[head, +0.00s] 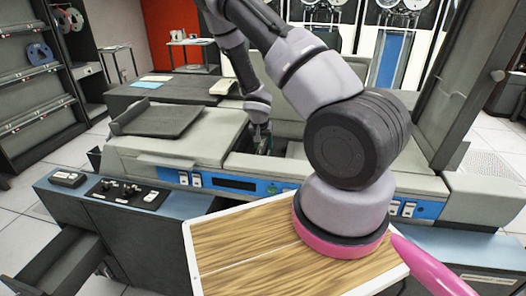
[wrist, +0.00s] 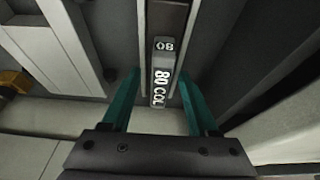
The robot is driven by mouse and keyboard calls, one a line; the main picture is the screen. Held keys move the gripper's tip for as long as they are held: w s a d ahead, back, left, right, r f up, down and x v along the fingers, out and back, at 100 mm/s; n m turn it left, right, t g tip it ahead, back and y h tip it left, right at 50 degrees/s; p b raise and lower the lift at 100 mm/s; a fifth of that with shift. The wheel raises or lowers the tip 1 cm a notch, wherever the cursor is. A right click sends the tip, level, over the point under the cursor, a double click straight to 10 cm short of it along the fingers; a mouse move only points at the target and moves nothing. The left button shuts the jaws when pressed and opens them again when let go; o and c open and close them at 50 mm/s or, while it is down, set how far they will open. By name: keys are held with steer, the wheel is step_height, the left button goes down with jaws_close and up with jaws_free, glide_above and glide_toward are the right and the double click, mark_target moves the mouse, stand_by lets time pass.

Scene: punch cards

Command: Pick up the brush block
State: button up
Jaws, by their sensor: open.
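A dark grey block marked "80 COL" (wrist: 163,72), which looks like the brush block, sits in a narrow dark slot. In the wrist view it lies between the two teal fingers of my gripper (wrist: 160,78), with a gap on each side. My gripper is open and holds nothing. In the head view my gripper (head: 263,143) reaches down into the recess of the grey machine (head: 180,158). The block cannot be made out in that view.
Pale and dark machine walls (wrist: 255,55) flank the slot closely. A dark flap (head: 160,120) lies on the machine's left top. A small black box (head: 67,180) and a knob panel (head: 128,194) stand on the left counter. An open drawer (head: 60,262) juts out below.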

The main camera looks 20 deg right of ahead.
stand_by(0.3)
jaws_close()
